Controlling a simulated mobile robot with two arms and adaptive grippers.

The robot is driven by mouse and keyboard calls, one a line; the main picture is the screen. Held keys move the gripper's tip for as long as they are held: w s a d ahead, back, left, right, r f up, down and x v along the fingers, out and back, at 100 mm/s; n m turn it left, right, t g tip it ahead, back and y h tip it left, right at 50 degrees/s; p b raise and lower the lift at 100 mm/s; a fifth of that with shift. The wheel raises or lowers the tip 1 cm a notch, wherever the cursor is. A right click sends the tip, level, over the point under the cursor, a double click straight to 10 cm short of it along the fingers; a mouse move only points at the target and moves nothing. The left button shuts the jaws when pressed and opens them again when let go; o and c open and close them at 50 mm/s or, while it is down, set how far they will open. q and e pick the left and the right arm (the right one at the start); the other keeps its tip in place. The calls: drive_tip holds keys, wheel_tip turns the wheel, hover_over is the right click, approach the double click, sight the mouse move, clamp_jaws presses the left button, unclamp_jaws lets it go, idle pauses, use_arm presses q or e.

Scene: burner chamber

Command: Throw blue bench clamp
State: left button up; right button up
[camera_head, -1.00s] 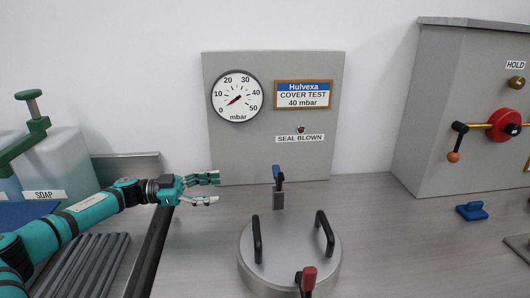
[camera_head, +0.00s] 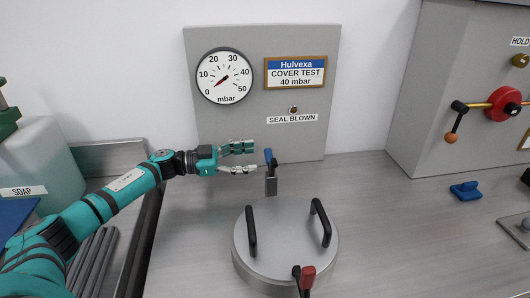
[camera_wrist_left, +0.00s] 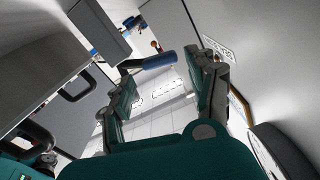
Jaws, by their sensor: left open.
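The blue bench clamp (camera_head: 269,157) stands upright at the back edge of the round metal cover (camera_head: 285,245), its blue handle on top of a grey base. My left gripper (camera_head: 254,158) is open just left of the handle, at about its height. In the left wrist view, the blue handle (camera_wrist_left: 153,60) shows near the tips of the open fingers of my left gripper (camera_wrist_left: 165,75), partly in the gap between them. I cannot tell whether they touch. My right gripper is not in view.
A red-tipped clamp (camera_head: 305,278) stands at the cover's front, and two black handles rise from its top. A gauge panel (camera_head: 215,125) stands close behind. A grey cabinet (camera_head: 425,110) and a small blue object (camera_head: 466,191) are at the right.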

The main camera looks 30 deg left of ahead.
sight(265, 154)
use_arm(q)
drive_tip(key=x, duration=0.5)
drive_tip(key=shift+p, duration=0.35)
clamp_jaws()
